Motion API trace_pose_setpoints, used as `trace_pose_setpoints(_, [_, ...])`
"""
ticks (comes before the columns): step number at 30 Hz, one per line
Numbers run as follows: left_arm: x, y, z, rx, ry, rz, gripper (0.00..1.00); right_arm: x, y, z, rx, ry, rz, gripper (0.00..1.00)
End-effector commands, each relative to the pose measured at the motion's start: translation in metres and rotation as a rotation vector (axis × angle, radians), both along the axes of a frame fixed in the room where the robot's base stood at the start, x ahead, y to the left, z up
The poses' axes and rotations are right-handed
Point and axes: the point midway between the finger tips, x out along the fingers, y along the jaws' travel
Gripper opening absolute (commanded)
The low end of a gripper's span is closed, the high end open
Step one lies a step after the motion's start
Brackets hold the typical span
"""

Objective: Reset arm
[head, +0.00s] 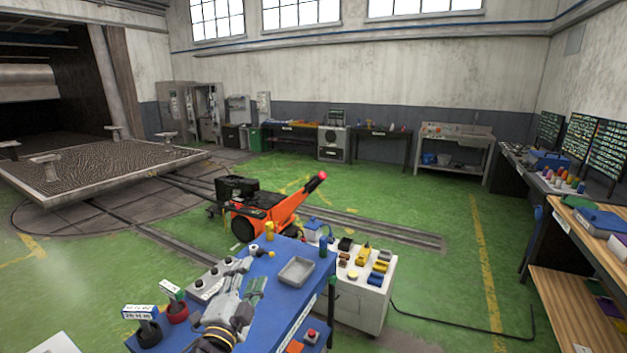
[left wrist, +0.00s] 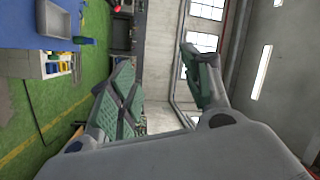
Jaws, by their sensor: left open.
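My left arm comes in from the bottom of the head view, over the blue-topped table (head: 262,333). My left gripper (head: 250,278) is above that table, with grey fingers and green pads. In the left wrist view my left gripper (left wrist: 163,82) has its two fingers spread apart, with nothing between them. The background there is turned on its side, with windows and wall behind the fingers. My right arm and right gripper do not show in either view.
A grey tray (head: 296,271) lies on the blue table, right of my left gripper. A grey control box (head: 208,280) and labelled stands (head: 143,320) are to its left. A white cabinet (head: 362,298) stands to the right, an orange machine (head: 262,217) behind. Green floor lies beyond.

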Motion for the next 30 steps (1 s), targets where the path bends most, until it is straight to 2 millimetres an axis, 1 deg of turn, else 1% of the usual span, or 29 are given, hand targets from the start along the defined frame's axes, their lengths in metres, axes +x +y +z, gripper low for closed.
trace_pose_setpoints(1, [-0.003, 0.008, -0.013, -0.047, 0.056, 0.031, 0.48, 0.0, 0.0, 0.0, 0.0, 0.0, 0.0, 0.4])
trace_pose_setpoints(3, [-0.007, 0.019, -0.031, -0.108, 0.134, 0.071, 0.48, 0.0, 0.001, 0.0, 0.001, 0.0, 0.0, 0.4])
trace_pose_setpoints(8, [-0.024, 0.041, -0.074, -0.244, 0.312, 0.165, 0.48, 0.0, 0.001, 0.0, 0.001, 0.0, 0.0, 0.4])
trace_pose_setpoints(9, [-0.03, 0.045, -0.085, -0.277, 0.358, 0.189, 0.48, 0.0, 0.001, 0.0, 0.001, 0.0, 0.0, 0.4])
trace_pose_setpoints(14, [-0.057, 0.06, -0.129, -0.4, 0.54, 0.283, 0.48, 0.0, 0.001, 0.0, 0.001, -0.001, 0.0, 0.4])
trace_pose_setpoints(18, [-0.088, 0.069, -0.165, -0.5, 0.703, 0.363, 0.48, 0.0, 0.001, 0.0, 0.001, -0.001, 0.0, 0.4])
trace_pose_setpoints(20, [-0.103, 0.071, -0.18, -0.541, 0.772, 0.4, 0.48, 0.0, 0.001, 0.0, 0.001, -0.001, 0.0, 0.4])
trace_pose_setpoints(24, [-0.141, 0.074, -0.21, -0.628, 0.934, 0.48, 0.48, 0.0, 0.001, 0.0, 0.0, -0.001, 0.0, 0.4])
trace_pose_setpoints(27, [-0.166, 0.074, -0.226, -0.676, 1.032, 0.526, 0.48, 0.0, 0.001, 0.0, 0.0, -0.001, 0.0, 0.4])
trace_pose_setpoints(30, [-0.184, 0.074, -0.236, -0.708, 1.102, 0.561, 0.48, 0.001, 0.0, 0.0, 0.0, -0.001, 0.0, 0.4])
